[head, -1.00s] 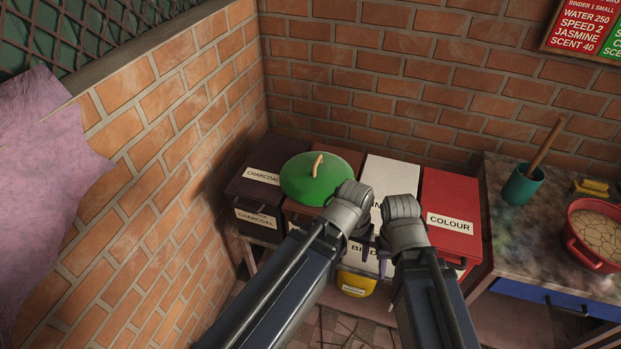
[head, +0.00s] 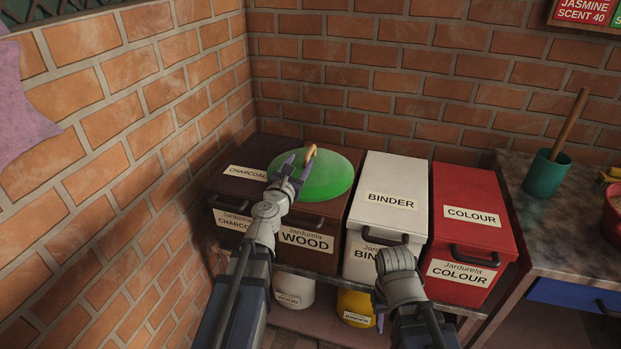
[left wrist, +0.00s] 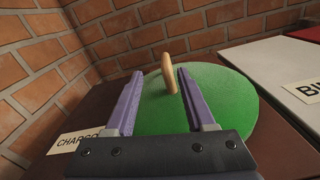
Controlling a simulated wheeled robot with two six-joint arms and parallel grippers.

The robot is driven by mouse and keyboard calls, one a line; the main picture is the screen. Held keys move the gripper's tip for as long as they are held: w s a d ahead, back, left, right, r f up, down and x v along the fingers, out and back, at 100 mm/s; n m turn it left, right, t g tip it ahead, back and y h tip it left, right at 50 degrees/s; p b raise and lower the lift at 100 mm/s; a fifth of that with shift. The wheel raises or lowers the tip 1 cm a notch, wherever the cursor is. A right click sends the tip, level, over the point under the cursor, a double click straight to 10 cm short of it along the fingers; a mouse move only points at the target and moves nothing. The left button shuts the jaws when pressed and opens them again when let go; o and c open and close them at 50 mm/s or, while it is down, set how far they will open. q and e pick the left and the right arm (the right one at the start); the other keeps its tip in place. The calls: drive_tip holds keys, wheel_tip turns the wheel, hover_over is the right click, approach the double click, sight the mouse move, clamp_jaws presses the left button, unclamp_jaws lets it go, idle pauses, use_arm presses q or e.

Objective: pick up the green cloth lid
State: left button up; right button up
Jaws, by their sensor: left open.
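In the left wrist view, the lid (left wrist: 215,95) fills the middle, and the handle (left wrist: 169,73) shows between the purple fingertips, nearer the right finger. I cannot tell whether they touch. My right gripper (head: 380,322) hangs in front of the BINDER bin, its jaws mostly hidden.
The dark CHARCOAL bin (head: 236,195) stands left of the lid, against the brick wall. The white BINDER bin (head: 385,215) and red COLOUR bin (head: 470,205) stand to the right. A stone-topped counter (head: 570,225) with a teal cup (head: 546,176) is further right.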

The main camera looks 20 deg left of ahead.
sight(311, 149)
use_arm(q)
drive_tip(key=shift+w, duration=1.15)
drive_tip(key=shift+w+d+f, duration=0.1)
drive_tip(key=shift+w+d, duration=0.1)
drive_tip(key=shift+w, duration=0.75)
drive_tip(key=shift+w+d+f, duration=0.1)
drive_tip(key=shift+w+d, duration=0.05)
drive_tip(key=shift+w, duration=0.75)
drive_tip(key=shift+w+d+f, duration=0.1)
drive_tip(key=shift+w+d, duration=0.1)
drive_tip(key=shift+w, duration=0.75)
drive_tip(key=shift+c, duration=0.2)
clamp_jaws()
